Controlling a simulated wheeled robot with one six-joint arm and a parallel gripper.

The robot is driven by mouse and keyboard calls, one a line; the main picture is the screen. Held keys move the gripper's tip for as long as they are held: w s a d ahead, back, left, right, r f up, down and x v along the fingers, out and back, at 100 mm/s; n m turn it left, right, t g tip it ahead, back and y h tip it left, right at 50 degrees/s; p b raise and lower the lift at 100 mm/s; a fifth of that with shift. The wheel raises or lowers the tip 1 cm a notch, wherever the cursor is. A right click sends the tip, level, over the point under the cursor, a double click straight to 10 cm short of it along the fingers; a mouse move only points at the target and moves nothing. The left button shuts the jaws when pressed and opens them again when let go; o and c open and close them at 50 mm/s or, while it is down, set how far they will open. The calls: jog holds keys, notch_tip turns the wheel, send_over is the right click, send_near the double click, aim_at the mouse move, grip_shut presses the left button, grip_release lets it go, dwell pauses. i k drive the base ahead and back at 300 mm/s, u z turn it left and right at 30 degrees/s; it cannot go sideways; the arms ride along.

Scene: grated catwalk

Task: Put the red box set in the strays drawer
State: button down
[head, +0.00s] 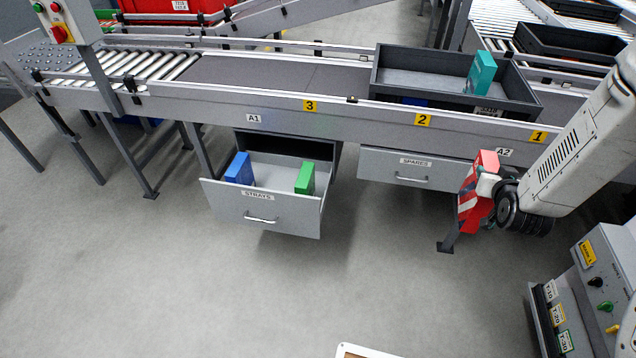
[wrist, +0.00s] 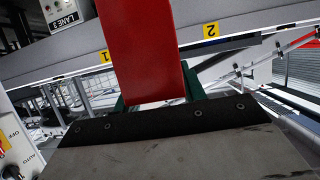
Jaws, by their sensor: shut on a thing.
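The red box set (head: 474,201) is at the right in the head view, held tilted in front of the conveyor's side. My gripper (head: 488,190) is shut on it. In the wrist view the red box set (wrist: 143,50) rises from between the fingers, which are mostly hidden. The strays drawer (head: 228,208) is pulled open under the conveyor, left of my gripper and well apart from it. A blue box (head: 239,168) stands inside at the left and a green box (head: 305,178) at the right, with bare floor between them.
The spares drawer (head: 405,172) is shut, between the strays drawer and my gripper. A dark tray (head: 400,84) with a teal box (head: 481,73) sits on the conveyor above. A control box (head: 600,290) stands at the lower right. The floor before the drawers is clear.

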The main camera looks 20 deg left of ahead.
aim_at(268, 186)
jog(key=u, duration=0.1)
jog(key=i, duration=0.5)
jog(key=u, duration=0.75)
jog(key=i, duration=0.55)
jog(key=u, duration=0.5)
